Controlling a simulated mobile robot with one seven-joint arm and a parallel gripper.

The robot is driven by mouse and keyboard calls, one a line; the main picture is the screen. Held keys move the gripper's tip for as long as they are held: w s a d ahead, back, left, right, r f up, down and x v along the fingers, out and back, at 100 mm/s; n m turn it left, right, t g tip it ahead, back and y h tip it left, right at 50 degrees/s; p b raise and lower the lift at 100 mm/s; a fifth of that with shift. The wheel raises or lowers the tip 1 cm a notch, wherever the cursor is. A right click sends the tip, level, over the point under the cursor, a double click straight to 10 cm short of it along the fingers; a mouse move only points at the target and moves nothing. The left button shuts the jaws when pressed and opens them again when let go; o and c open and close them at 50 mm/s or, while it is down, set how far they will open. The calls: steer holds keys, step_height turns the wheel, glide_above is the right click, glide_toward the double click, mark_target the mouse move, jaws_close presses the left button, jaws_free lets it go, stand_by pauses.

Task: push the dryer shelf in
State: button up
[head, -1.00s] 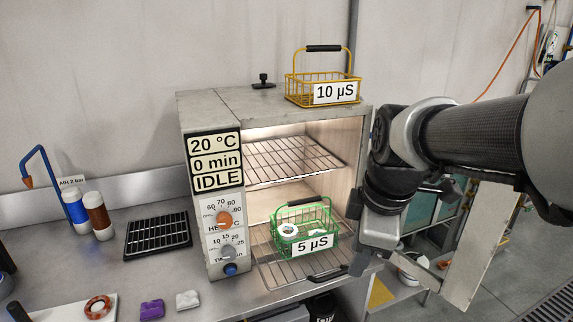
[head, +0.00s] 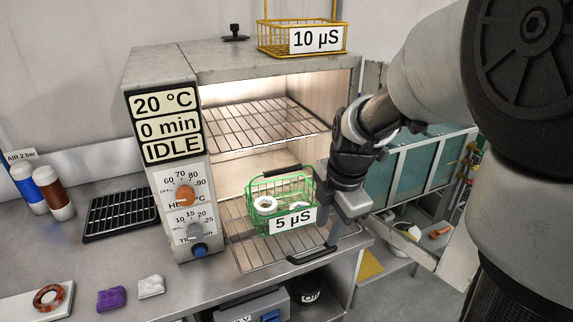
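The dryer (head: 160,75) stands on the bench with its front open. Its lower wire shelf (head: 245,250) sticks out past the front, with a dark handle (head: 312,252) on its front edge. A green wire basket (head: 256,192) labelled 5 µS stands on this shelf with white ring-like parts inside. The upper wire shelf (head: 255,125) is inside and empty. My gripper (head: 350,208) is just right of the basket, near the right side of the shelf and above and right of the handle. Its fingers are not clear, and I cannot tell whether it touches anything.
A yellow basket (head: 303,38) labelled 10 µS stands on the dryer top. The dryer door (head: 455,255) seems swung open at right, partly behind my arm.

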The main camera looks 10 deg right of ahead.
mark_target(320, 253)
steer(key=f, duration=0.3)
steer(key=w+f+b, duration=0.1)
steer(key=f, duration=0.5)
steer(key=shift+w+a+f, duration=0.15)
steer(key=shift+w+a, duration=0.1)
steer(key=shift+w, duration=0.15)
jaws_close()
